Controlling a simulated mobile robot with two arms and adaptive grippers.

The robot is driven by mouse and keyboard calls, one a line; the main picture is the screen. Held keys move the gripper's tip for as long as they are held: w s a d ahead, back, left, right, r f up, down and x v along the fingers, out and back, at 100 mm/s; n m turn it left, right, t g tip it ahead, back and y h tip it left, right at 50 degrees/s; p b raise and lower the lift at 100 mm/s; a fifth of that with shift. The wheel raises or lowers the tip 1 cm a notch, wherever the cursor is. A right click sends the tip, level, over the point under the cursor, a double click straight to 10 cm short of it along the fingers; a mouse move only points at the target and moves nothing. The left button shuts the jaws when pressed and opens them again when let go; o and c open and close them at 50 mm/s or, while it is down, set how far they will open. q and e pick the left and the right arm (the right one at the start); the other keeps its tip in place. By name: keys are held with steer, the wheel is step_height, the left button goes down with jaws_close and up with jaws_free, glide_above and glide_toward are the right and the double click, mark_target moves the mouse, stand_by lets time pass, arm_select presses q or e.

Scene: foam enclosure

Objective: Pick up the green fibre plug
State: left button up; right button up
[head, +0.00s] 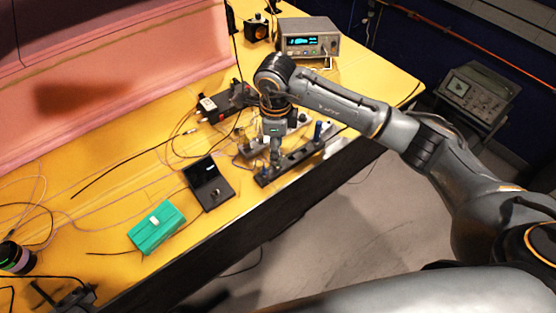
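My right arm reaches in from the right, and its gripper (276,160) points down at a black rail on the yellow table. The fingers are small and dark here, so I cannot tell whether they are open or hold anything. I cannot make out the green fibre plug; it may be too small or hidden by the gripper. Thin fibres and cables cross the table to the left of the gripper. I cannot identify my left gripper in the picture.
The black rail (300,160) carries small parts, including a blue-topped post (317,131). A black open case (208,183) and a green box (156,228) lie left of it. A bench instrument (308,42) stands behind. Pink foam (110,60) bounds the table's back left.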

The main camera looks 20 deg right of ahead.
steer(key=shift+f, duration=0.2)
step_height(320, 180, down, 4)
steer(key=p, duration=0.3)
steer(key=shift+s+d+f, duration=0.1)
steer(key=shift+d+f, duration=0.05)
steer(key=shift+f, duration=0.35)
jaws_close()
